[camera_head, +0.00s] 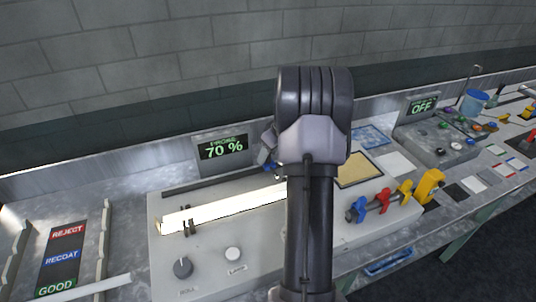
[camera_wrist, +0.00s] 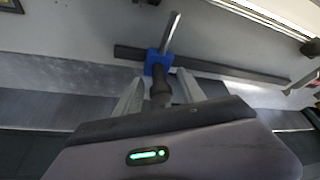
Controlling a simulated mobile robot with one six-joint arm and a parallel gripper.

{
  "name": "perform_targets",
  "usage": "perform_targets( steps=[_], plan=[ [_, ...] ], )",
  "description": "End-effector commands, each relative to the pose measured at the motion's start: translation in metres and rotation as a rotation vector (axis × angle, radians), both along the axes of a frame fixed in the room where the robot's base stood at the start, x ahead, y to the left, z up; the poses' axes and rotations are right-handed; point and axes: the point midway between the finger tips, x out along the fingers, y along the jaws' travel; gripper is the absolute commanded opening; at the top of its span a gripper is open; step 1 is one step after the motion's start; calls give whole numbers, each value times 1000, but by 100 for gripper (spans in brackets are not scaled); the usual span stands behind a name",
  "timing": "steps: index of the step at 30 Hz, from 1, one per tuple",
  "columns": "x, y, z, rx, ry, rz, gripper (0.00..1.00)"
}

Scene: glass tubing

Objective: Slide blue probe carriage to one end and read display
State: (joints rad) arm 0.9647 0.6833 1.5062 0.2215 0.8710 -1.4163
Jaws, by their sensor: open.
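The blue probe carriage (camera_wrist: 155,62) sits on a dark rail (camera_wrist: 220,69) in the wrist view, with a grey bar rising from it. A dark round knob (camera_wrist: 160,84) projects from the carriage toward me. My gripper (camera_wrist: 160,94) is open, with one finger on each side of the knob; I cannot tell whether either finger touches it. The display (camera_head: 223,148) behind the rail reads "PROBE 70 %" in green.
A bright glowing tube (camera_head: 225,209) lies in front of the rail. A dark knob (camera_head: 183,268) and a pale button (camera_head: 233,254) are on the panel's front. Blue, red and yellow clamps (camera_head: 383,198) stand right of my arm. A second display (camera_head: 422,105) reads "OFF".

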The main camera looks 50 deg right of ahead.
Motion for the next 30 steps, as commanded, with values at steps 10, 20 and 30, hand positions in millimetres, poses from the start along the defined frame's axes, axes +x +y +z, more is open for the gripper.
perform_targets(
  steps=[10,20,30],
  plan=[
    [-34,2,87,-3,-2,-2,47],
    [-62,5,152,-2,-1,-1,47],
    [-64,5,155,0,0,-1,47]
  ],
)
